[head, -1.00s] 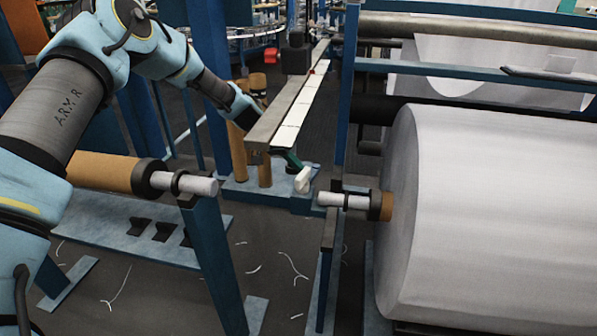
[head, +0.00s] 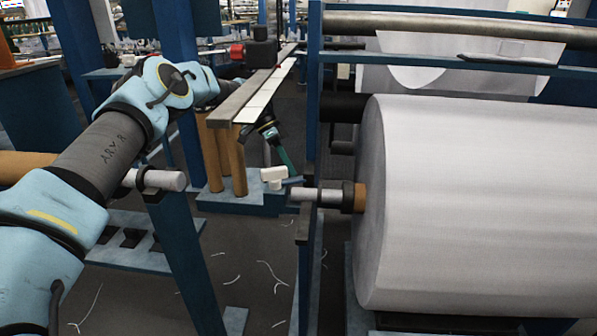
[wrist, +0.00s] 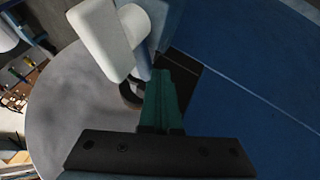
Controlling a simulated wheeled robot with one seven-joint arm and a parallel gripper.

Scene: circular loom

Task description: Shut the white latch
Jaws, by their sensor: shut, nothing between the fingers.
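The white latch (head: 272,175) is a small white block low in the middle of the head view, left of the paper roll's shaft end. In the wrist view the white latch (wrist: 98,38) is large at the upper left, a tilted block with a rounded white part behind it. My gripper (head: 289,170) has green fingers and reaches down from beneath the long bench to the latch's right side. In the wrist view my gripper (wrist: 161,76) is shut and empty, just right of and below the latch. I cannot tell whether the fingers touch it.
A big white paper roll (head: 470,200) fills the right; its shaft end (head: 318,194) points left towards the latch. The long narrow bench (head: 252,97) stands above my gripper. A blue post (head: 310,110) stands to the right. The grey floor in front holds paper scraps.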

